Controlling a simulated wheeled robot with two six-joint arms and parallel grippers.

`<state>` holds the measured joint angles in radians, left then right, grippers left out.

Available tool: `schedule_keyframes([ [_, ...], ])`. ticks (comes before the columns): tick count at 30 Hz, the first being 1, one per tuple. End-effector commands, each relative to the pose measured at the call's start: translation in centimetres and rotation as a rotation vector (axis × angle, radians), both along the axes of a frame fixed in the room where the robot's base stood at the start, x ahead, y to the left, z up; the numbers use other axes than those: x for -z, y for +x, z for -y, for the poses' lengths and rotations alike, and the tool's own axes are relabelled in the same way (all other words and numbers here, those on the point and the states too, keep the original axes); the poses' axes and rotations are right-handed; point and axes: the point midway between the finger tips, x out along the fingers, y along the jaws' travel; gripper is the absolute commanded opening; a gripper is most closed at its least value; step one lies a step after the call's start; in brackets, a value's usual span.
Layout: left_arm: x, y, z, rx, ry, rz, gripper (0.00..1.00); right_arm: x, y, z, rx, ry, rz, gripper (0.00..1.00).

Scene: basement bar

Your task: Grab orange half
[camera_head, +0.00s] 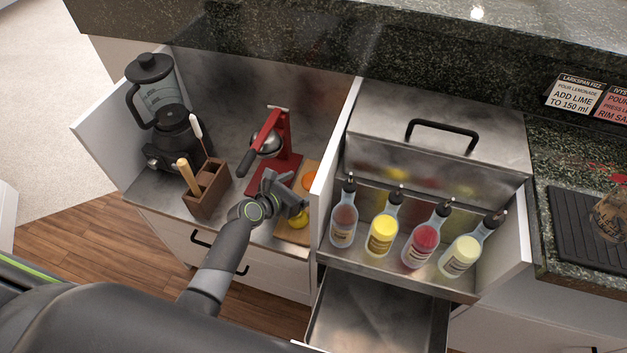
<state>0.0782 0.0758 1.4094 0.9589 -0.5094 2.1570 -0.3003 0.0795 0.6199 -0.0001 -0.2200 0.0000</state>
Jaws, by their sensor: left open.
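The orange half (309,181) shows as a small orange patch on a wooden cutting board (313,168), in the right part of the left-hand counter bay. My left gripper (284,190) is open, just to the left of the orange half, and hides part of the board. I cannot tell whether it touches anything. My right gripper is not in view.
A red citrus press (284,150) stands close behind the gripper. A wooden holder with tools (207,189) and a blender (172,125) are to the left. A white partition (326,170) rises right of the board. Several bottles (383,230) stand beyond it, above an open drawer (375,318).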

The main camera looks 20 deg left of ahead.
Motion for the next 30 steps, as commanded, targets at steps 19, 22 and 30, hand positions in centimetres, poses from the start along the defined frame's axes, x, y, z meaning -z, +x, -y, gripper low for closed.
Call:
schedule_keyframes([
  [19, 1.6, 3.0, 1.4, 0.0, 0.0, 0.0, 0.68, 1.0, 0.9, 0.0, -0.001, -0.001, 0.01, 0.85],
  [22, 1.6, 3.0, 1.4, 0.0, 0.0, 0.0, 0.55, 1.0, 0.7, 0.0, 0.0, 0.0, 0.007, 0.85],
  [30, 1.6, 3.0, 1.3, 0.0, 0.0, 0.001, 0.31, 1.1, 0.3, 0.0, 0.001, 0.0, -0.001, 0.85],
])
